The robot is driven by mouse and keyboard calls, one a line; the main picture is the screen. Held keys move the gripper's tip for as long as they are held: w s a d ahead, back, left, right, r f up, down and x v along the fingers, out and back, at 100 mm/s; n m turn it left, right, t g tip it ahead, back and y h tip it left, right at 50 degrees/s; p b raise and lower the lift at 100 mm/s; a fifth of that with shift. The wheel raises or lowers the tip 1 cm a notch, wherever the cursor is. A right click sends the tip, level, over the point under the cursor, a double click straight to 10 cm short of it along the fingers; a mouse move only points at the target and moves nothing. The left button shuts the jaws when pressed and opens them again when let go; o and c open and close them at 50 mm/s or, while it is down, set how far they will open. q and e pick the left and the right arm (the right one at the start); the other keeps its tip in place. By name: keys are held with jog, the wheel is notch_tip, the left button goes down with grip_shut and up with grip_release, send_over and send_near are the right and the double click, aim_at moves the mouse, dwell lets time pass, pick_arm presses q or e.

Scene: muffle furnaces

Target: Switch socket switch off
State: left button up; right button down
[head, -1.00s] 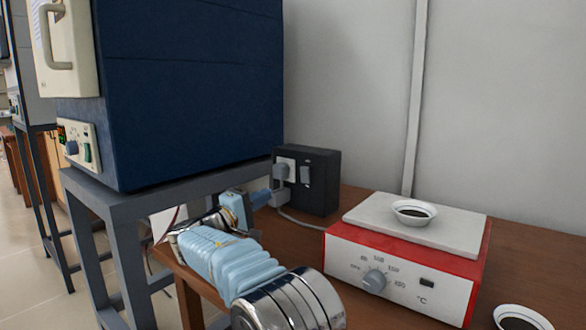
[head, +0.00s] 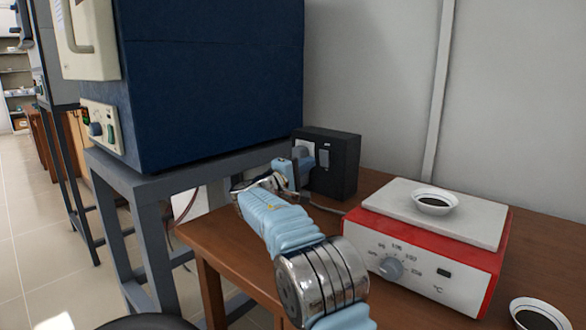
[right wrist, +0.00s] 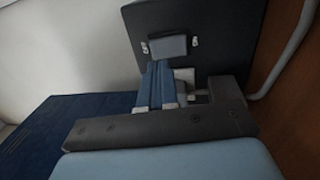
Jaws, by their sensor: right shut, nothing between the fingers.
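The black socket box (head: 343,170) stands on the wooden table beside the furnace stand. Its switch (head: 324,159) is on the front face, right of the grey plug; it also shows in the right wrist view (right wrist: 167,47). My right gripper (head: 302,168) is at the front of the box, partly covering the plug and the box's lower left. In the right wrist view its blue fingers (right wrist: 159,66) are together and empty, with their tips at the switch's lower edge. I cannot tell whether they touch it. My left gripper is not in view.
The blue furnace (head: 215,80) on its grey stand (head: 150,190) is left of the box. A red and white hotplate (head: 425,250) with a small bowl (head: 433,201) stands right of it. Another bowl (head: 538,314) is at the front right. A cable runs from the socket.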

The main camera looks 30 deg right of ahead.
aim_at(322, 154)
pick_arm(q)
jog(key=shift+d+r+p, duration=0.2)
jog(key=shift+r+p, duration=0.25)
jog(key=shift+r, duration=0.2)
pick_arm(e)
jog(key=shift+x, duration=2.05)
jog(key=shift+w+d+r, duration=0.1)
jog(key=shift+d, duration=0.05)
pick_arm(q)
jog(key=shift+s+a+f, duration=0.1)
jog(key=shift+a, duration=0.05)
